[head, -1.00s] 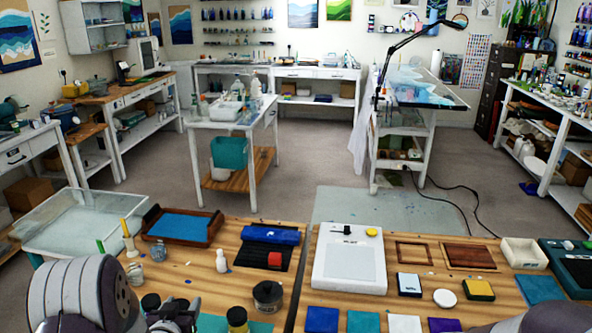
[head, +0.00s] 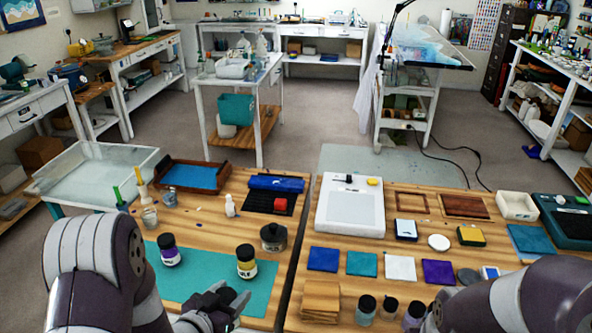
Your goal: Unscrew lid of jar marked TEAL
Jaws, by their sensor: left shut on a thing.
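My left gripper (head: 226,298) is low over the front of the teal mat (head: 205,285). It is shut on what looks like a dark-lidded jar, mostly hidden by the fingers; its label cannot be read. A dark-lidded jar with a purple label (head: 169,251) stands on the mat to its upper left. A dark-lidded jar with a yellowish label (head: 246,262) stands behind the gripper, slightly right. No label reading TEAL is legible. My right arm shows at the lower right; its gripper is out of view.
Several lidded jars (head: 365,311) and a wooden stack (head: 320,301) stand at the front of the right table. Colored tiles (head: 361,263), a white scale-like device (head: 349,211) and a dark pot (head: 273,237) are behind. Bare wood shows left of the pot.

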